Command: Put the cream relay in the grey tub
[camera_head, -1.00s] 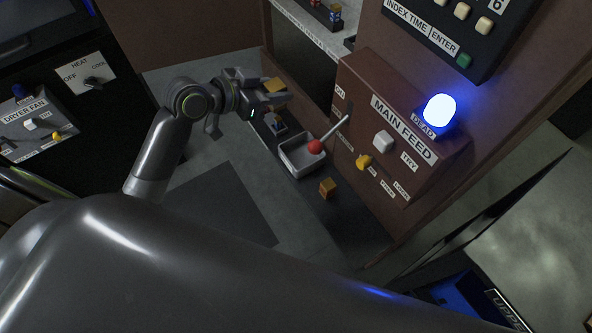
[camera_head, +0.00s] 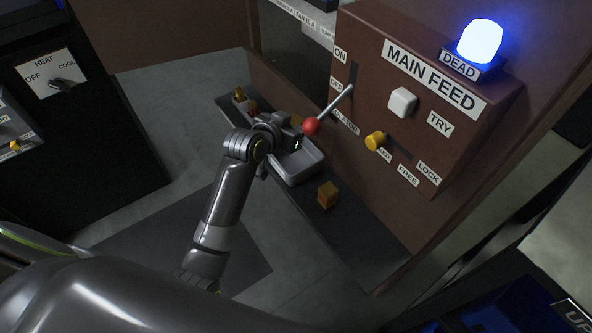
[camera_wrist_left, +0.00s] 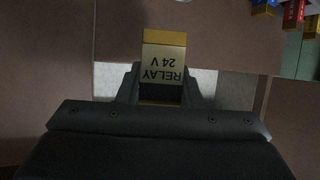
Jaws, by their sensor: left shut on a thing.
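My left gripper (camera_head: 294,138) is shut on the cream relay (camera_wrist_left: 163,62), whose label reads "RELAY 24 V" with a yellow band at its end. In the left wrist view the relay sits between the fingertips (camera_wrist_left: 160,85). In the head view the gripper and arm hide most of the relay. The grey tub (camera_head: 302,172) stands on the dark ledge, and the gripper shows at its far left edge, apparently above it. I cannot tell the exact height. My right gripper is not in view.
A lever with a red ball (camera_head: 311,126) sticks out from the MAIN FEED panel (camera_head: 428,95) close to the gripper. An orange-brown block (camera_head: 327,195) stands on the ledge (camera_head: 355,232) near the tub. Small coloured parts (camera_head: 240,94) stand at the ledge's far end.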

